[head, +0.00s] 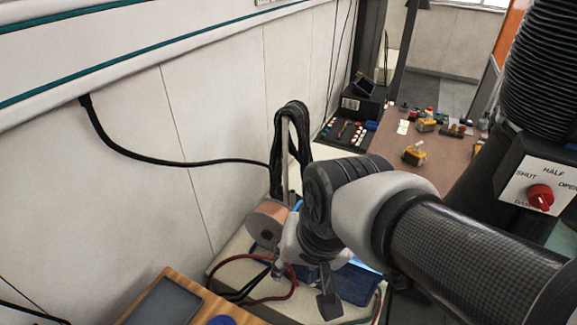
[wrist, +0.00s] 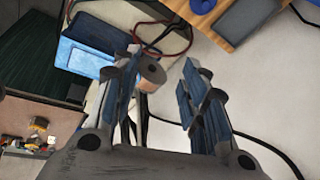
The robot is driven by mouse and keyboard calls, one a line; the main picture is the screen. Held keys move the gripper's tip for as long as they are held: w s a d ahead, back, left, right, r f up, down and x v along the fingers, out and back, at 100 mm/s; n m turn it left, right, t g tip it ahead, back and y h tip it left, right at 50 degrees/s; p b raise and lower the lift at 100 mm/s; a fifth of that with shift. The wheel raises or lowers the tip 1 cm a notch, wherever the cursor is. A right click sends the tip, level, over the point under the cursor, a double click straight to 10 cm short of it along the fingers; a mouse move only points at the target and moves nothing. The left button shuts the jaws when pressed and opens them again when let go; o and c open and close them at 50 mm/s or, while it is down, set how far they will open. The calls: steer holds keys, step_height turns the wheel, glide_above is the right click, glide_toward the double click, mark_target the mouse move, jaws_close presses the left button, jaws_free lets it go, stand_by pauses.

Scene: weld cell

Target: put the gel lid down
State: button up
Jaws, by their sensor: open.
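A blue round piece, which looks like the gel lid (head: 221,321), lies on the wooden board at the bottom edge of the head view, partly cut off. It also shows at the top edge of the wrist view (wrist: 203,5). I cannot tell whether it is the lid alone or sits on a tin. My gripper (head: 303,284) is open, with nothing between its fingers. It hangs over the pale cabinet top, to the right of the wooden board. In the wrist view its fingers (wrist: 160,65) are spread apart, and the blue piece is beyond them, clear of both.
A copper-coloured spool (head: 268,224) stands close by my gripper. Red and black cables (head: 240,259) loop between it and the wooden board (head: 190,276), which bears a dark tray (head: 165,303). A blue box (head: 357,284) lies behind my gripper. A cluttered brown bench (head: 440,178) stands farther back.

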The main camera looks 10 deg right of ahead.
steer(key=s+d+r+n+t+h, duration=0.1)
steer(key=s+d+r+n, duration=0.1)
steer(key=s, duration=0.4)
steer(key=shift+d+n, duration=0.9)
steer(key=shift+d, duration=0.35)
steer(key=shift+r, duration=0.1)
steer(key=shift+c, duration=0.8)
steer(key=shift+d, duration=0.1)
